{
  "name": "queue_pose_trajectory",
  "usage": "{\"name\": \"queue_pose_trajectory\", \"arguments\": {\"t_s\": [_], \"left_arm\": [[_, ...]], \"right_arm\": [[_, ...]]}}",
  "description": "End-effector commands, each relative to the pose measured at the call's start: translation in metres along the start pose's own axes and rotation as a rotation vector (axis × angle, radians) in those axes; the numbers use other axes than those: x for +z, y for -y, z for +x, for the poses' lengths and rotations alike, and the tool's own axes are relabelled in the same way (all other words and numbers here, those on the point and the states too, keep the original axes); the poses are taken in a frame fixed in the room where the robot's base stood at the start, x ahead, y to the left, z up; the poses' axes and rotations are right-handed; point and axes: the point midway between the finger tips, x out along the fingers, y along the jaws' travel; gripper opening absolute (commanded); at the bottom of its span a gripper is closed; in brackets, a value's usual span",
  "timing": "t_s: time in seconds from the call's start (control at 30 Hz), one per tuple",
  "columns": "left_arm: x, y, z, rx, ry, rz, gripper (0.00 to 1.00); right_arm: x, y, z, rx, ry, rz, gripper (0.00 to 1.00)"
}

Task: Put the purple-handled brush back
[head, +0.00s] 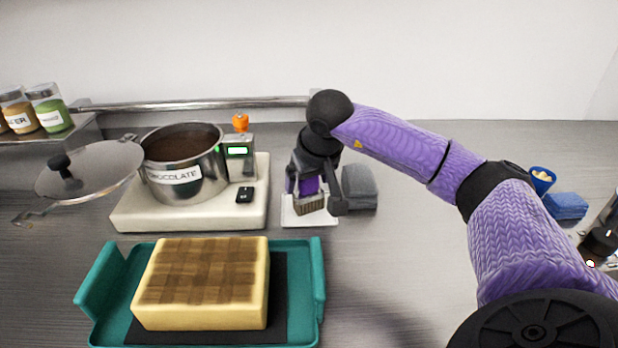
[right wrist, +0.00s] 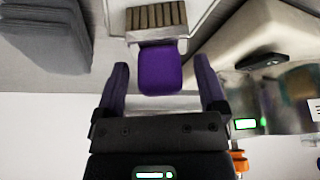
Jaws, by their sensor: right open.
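The purple-handled brush (head: 309,204) is on a small white tray (head: 289,219) in the middle of the counter. In the right wrist view its purple handle (right wrist: 160,72) points toward my gripper, and its block of tan bristles (right wrist: 156,17) lies at the tray. My right gripper (right wrist: 162,78) is open, with a finger on each side of the handle and a gap on both sides. In the head view this gripper (head: 308,188) is above the tray and partly hides the brush. My left gripper is not in view.
A folded grey cloth (head: 359,186) lies right beside the tray. Left stands a white warmer (head: 135,214) with a chocolate pot (head: 185,165). In front is a teal tray (head: 100,285) with a yellow-sided block (head: 200,315). The counter's front middle is clear.

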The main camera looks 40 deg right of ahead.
Motion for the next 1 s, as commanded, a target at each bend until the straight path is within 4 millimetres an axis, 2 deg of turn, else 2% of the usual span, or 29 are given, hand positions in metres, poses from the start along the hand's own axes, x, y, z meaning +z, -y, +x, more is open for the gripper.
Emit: {"name": "queue_pose_trajectory", "arguments": {"t_s": [0.13,0.3,0.5,0.7,1.0], "left_arm": [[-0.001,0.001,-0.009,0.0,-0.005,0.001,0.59],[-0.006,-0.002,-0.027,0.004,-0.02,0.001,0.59],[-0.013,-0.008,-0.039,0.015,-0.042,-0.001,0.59],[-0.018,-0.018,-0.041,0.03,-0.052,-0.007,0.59],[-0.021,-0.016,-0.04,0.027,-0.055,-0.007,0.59]], "right_arm": [[-0.003,-0.001,-0.022,0.001,-0.004,-0.001,0.91],[-0.004,-0.001,-0.074,-0.001,-0.007,-0.001,0.91],[-0.003,0.0,-0.115,-0.001,-0.003,0.0,0.91],[-0.001,0.0,-0.124,0.0,0.0,0.0,0.91],[-0.001,0.0,-0.123,0.0,0.0,0.0,0.91]]}}
